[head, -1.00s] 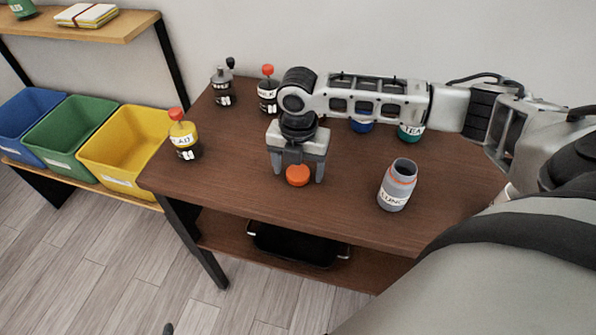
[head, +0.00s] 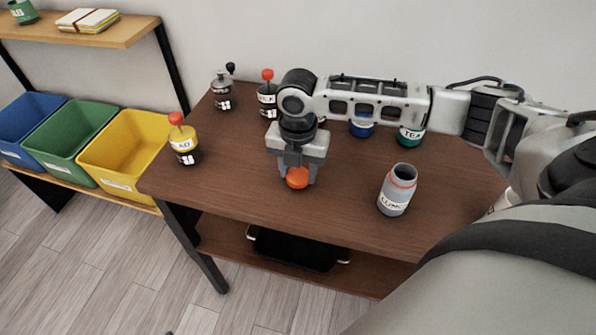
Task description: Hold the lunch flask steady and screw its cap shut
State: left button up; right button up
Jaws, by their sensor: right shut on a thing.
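The lunch flask (head: 396,191) stands upright and open on the brown table, right of centre, its label facing front and an orange ring below its mouth. The orange cap (head: 297,178) is at the table's middle, left of the flask. My right gripper (head: 297,181) points down over the cap and is shut on it. The fingers hide the cap's sides, and I cannot tell whether it still touches the table. My left gripper is out of view.
The table between cap and flask is clear.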

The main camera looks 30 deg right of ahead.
notch_tip(320, 180, up, 2)
jog(key=shift+r, duration=0.25)
jog(key=s+a+r, duration=0.2)
jog(key=s+r, duration=0.8)
jog(key=s, duration=0.4)
jog(key=w+a+m, duration=0.2)
jog(key=w+m, duration=0.3)
jog(key=m, duration=0.8)
jog(key=w+a+m, duration=0.3)
jog(key=w+m, duration=0.2)
jog(key=m, duration=0.8)
jog(key=shift+w, duration=0.4)
jog(key=shift+r, duration=0.1)
